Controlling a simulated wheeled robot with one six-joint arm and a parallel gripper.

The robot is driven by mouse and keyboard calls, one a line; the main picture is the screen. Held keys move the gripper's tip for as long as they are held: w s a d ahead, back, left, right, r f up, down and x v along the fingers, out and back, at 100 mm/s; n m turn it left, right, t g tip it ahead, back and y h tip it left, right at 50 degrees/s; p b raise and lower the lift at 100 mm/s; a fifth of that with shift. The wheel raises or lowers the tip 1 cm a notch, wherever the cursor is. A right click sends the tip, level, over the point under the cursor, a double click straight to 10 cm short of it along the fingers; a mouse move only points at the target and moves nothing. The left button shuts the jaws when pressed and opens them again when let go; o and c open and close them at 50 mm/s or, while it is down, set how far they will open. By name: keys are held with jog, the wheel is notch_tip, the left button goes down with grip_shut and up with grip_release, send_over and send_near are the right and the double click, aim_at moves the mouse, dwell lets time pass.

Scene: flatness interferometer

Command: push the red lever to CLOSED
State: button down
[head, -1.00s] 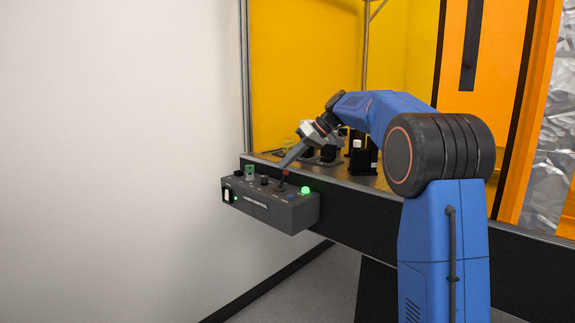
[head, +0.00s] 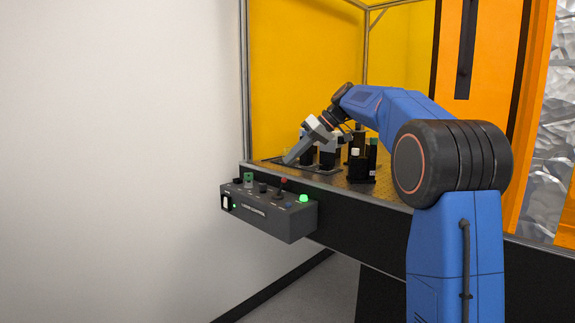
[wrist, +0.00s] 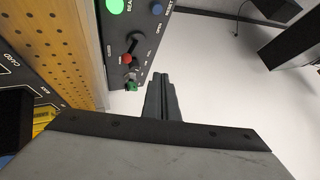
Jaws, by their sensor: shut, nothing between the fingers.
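The red lever (head: 283,181) stands on top of a dark control box (head: 268,216) fixed to the front of the bench. In the wrist view my gripper's fingers (wrist: 162,97) are together and empty, to the lower right of the knob.
Other knobs line the box. Optics mounts (head: 361,165) stand on the perforated bench behind. A white wall (head: 120,150) is at left; the space before the box is clear.

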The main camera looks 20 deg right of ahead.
jog(key=d+v, duration=0.1)
jog(key=v, duration=0.5)
jog(key=shift+d, duration=0.3)
jog(key=shift+f, duration=0.15)
jog(key=s+a+f+m+h, duration=0.15)
jog(key=s+f, duration=0.25)
jog(key=s, duration=0.4)
jog(key=s+a+f+m+h, duration=0.1)
jog(key=s+a+f, duration=0.25)
jog(key=s, duration=0.55)
jog(key=s+a+f+m+h, duration=0.15)
jog(key=s+f, duration=0.25)
jog(key=s, duration=0.4)
jog(key=s+d+f+m+h, duration=0.1)
jog(key=s+f+h, duration=0.1)
jog(key=s+f, duration=0.8)
jog(key=s+d+f+m+t+h, duration=0.1)
jog(key=s+f+h, duration=0.1)
jog(key=s+f, duration=0.9)
jog(key=shift+s+d+m, duration=0.3)
jog(key=shift+s+d, duration=0.05)
jog(key=shift+s, duration=0.2)
